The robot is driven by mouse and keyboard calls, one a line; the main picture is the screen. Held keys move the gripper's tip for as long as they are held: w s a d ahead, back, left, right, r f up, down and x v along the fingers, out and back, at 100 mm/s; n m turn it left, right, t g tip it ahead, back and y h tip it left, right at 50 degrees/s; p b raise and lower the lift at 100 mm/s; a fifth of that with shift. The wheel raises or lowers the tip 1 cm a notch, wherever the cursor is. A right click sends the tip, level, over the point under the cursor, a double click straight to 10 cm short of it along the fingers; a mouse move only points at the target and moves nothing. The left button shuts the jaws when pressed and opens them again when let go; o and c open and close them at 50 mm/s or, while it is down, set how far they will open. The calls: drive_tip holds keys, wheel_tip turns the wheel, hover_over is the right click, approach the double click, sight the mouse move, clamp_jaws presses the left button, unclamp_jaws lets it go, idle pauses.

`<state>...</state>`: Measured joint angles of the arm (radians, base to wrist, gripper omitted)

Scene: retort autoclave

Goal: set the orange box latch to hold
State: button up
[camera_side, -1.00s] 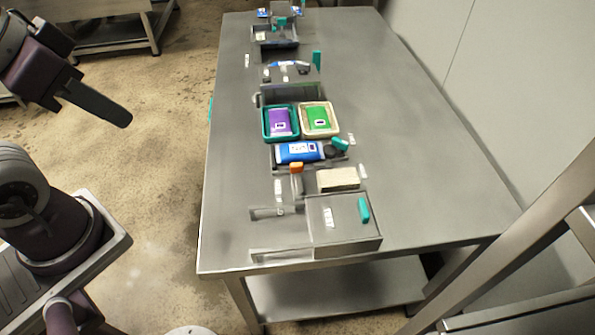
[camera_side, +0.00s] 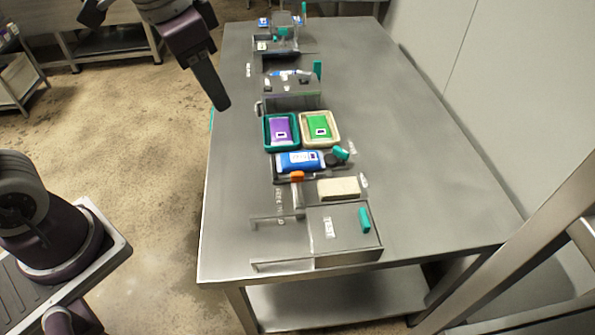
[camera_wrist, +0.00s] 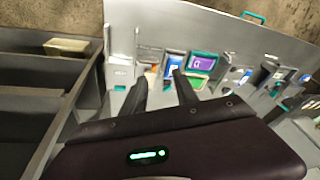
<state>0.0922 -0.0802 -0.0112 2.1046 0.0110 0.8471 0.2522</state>
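A small orange latch piece (camera_side: 297,176) sits on top of a thin upright post near the front of the table in the side view, just in front of a blue pouch (camera_side: 300,161). Its exact setting is too small to read. My gripper (camera_side: 221,106) hangs above the table's left edge, up and left of the latch and well apart from it. In the wrist view the two dark fingers of my gripper (camera_wrist: 160,84) stand apart with nothing between them.
A teal tray (camera_side: 265,137) holds a purple pack and a beige tray (camera_side: 337,133) a green pack. A grey box (camera_side: 345,238) with a teal handle (camera_side: 364,220) and a pale block (camera_side: 339,188) are near the latch. The table's right side (camera_side: 430,190) is clear.

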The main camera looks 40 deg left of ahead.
drive_tip(key=w+d+f+m+g, duration=0.1)
drive_tip(key=w+d+f+m, duration=0.1)
drive_tip(key=w+f, duration=0.25)
drive_tip(key=m+g, duration=0.2)
drive_tip(key=m, duration=0.1)
hover_over(297, 173)
wheel_tip(297, 173, down, 13)
drive_tip(key=shift+f, duration=0.1)
wheel_tip(297, 173, down, 7)
drive_tip(key=shift+f, duration=0.2)
drive_tip(key=shift+c, duration=0.3)
clamp_jaws()
